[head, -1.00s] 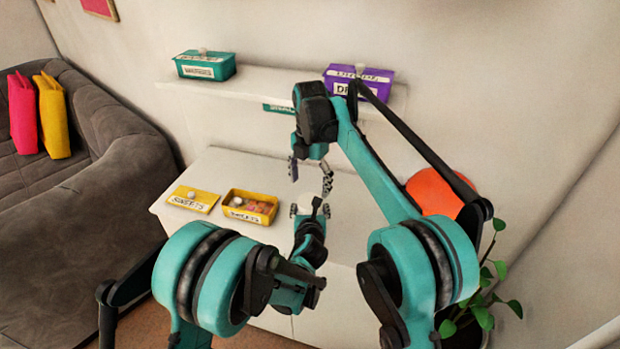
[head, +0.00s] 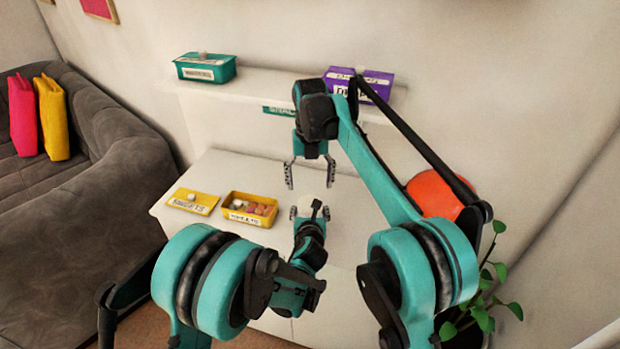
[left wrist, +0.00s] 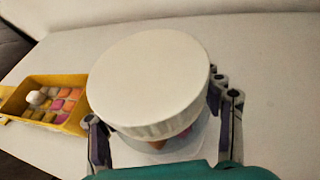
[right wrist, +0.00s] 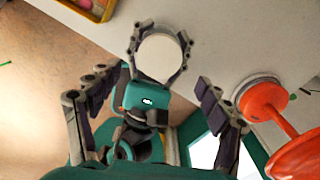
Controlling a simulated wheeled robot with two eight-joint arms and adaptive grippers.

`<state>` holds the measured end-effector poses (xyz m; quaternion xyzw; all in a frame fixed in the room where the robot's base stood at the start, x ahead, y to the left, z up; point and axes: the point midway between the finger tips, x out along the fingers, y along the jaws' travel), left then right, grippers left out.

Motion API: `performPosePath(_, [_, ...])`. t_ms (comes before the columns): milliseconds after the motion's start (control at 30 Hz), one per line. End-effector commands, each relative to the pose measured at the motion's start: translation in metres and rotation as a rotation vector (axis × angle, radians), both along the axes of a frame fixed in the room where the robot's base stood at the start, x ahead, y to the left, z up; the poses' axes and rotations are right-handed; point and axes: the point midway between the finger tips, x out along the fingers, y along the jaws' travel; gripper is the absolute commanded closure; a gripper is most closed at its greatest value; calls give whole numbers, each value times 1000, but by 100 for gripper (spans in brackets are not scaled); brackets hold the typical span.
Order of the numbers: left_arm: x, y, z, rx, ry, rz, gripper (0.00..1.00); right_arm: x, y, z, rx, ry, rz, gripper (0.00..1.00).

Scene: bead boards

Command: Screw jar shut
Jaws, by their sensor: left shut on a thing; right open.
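A jar (left wrist: 155,144) with a broad white lid (left wrist: 150,85) on its top stands in my left gripper in the left wrist view. The lid hides most of the jar; a little pink and orange content shows below it. My left gripper (head: 310,212) is shut around the jar's sides, below the lid. The lid (right wrist: 160,58) also shows from above in the right wrist view, between the left fingers. My right gripper (head: 310,183) is open and empty above the jar, fingers pointing down. I cannot tell how tightly the lid sits.
A yellow box (head: 235,222) of sweets stands left of the jar on the white cabinet (head: 235,170), with its yellow lid (head: 192,201) beside it. A shelf above holds a teal box (head: 205,68) and a purple box (head: 372,85). An orange object (right wrist: 275,110) stands at the right.

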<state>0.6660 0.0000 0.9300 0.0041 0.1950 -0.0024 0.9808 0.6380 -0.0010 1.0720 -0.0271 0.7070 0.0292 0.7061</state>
Motion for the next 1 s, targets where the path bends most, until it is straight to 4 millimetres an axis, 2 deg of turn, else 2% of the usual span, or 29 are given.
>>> performPosePath(200, [0,1,0,2,1,1,100,0,0,-35,0,0,-1,22])
performPosePath(400, [0,1,0,2,1,1,100,0,0,-60,0,0,-1,22])
performPosePath(567, [0,1,0,2,1,1,100,0,0,-69,0,0,-1,22])
performPosePath(833, [0,1,0,1,1,1,100,0,0,-70,0,0,-1,22])
performPosePath(867, [0,1,0,1,1,1,100,0,0,-70,0,0,-1,27])
performPosePath(1000, [0,1,0,1,0,1,100,0,0,-70,0,0,-1,64])
